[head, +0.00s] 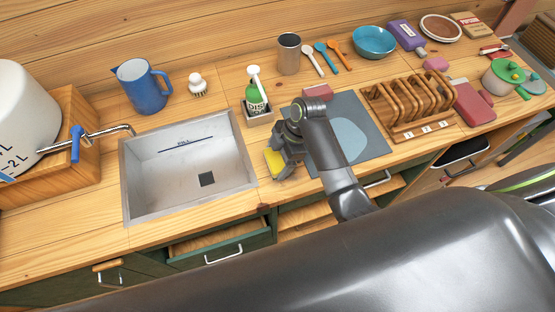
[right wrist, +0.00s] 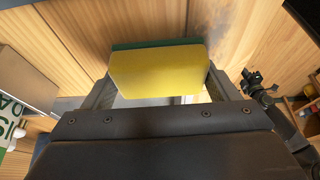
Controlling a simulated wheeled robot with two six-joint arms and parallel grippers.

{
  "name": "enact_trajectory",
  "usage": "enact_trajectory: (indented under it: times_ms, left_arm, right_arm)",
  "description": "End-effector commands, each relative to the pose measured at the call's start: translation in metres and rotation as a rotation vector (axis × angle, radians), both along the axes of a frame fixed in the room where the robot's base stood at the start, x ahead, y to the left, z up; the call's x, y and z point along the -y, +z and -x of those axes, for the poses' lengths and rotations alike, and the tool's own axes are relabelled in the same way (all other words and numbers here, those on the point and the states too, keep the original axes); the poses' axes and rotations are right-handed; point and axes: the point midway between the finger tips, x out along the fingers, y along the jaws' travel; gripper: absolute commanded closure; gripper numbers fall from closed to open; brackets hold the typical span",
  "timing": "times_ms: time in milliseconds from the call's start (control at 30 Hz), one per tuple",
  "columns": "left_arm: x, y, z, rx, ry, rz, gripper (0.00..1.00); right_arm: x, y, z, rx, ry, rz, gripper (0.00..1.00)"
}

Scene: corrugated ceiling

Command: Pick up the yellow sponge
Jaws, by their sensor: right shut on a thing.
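The yellow sponge (head: 275,163) is between the fingers of my right gripper (head: 280,160), close to the right edge of the sink in the head view. In the right wrist view the sponge (right wrist: 158,73) shows a yellow body with a green layer along its far side. The right gripper (right wrist: 160,95) is shut on it, with one finger at each end. I cannot tell how high the sponge is above the counter. My left gripper is not in view.
The sink (head: 185,165) is empty. A green dish soap bottle (head: 255,95) stands in a caddy behind the gripper. A grey mat (head: 375,130) and a wooden rack (head: 408,105) lie to the right. A blue pitcher (head: 143,88) stands behind the sink.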

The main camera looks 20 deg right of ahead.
Motion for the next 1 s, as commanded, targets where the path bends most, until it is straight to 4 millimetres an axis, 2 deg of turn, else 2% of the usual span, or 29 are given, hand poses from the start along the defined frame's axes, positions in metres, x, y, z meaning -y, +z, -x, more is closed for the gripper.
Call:
enact_trajectory:
  times_ms: [200, 333, 467, 633, 733, 1000]
  left_arm:
    - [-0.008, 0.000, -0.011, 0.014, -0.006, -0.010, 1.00]
    - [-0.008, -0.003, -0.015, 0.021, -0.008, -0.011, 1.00]
    - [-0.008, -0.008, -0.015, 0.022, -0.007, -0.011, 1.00]
    - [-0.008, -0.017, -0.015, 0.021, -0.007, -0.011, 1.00]
    - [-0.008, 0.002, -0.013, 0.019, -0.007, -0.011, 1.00]
    - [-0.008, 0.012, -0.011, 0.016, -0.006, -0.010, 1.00]
  right_arm:
    - [0.000, 0.001, 0.000, 0.000, 0.000, -0.001, 0.40]
    - [0.000, 0.013, -0.001, 0.003, 0.001, -0.001, 0.40]
    - [0.000, 0.036, -0.002, 0.006, 0.001, 0.000, 0.40]
    - [0.000, 0.075, -0.002, 0.009, 0.002, 0.001, 0.40]
    - [0.000, 0.092, 0.000, -0.002, 0.000, 0.000, 0.40]
    - [0.000, 0.101, 0.000, -0.001, 0.000, 0.000, 0.40]
